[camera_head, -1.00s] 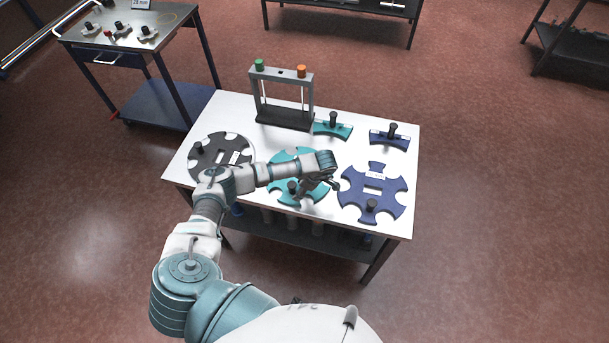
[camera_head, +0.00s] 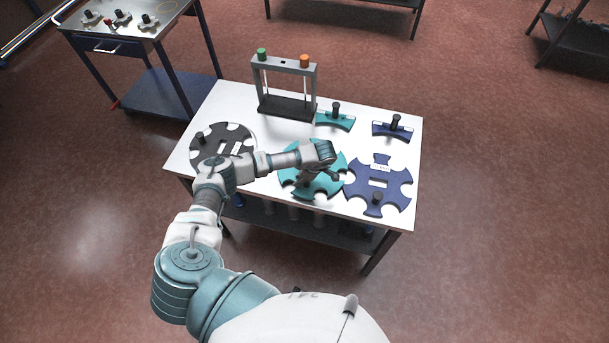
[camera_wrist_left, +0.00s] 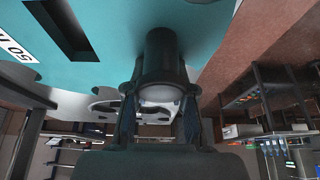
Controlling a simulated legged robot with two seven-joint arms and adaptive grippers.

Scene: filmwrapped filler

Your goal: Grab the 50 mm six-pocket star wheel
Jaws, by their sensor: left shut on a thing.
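The teal star wheel (camera_head: 325,187) is at the middle of the white table, with rounded pockets around its rim. In the left wrist view the teal plate (camera_wrist_left: 110,25) carries a white label (camera_wrist_left: 15,47) partly reading "50". My left gripper (camera_head: 308,178) is over the wheel. In the left wrist view its fingers (camera_wrist_left: 160,100) are shut on the wheel's upright black knob (camera_wrist_left: 160,60). The wheel's right edge appears very close to the blue wheel. I cannot tell whether it is clear of the tabletop. My right gripper is not in view.
A blue star wheel (camera_head: 360,188) lies right on the white table (camera_head: 330,211), a black one (camera_head: 243,136) left. Behind are a teal guide piece (camera_head: 336,122), a blue guide piece (camera_head: 390,131) and a grey frame (camera_head: 285,66) with green and orange knobs. A side cart (camera_head: 172,12) stands back left.

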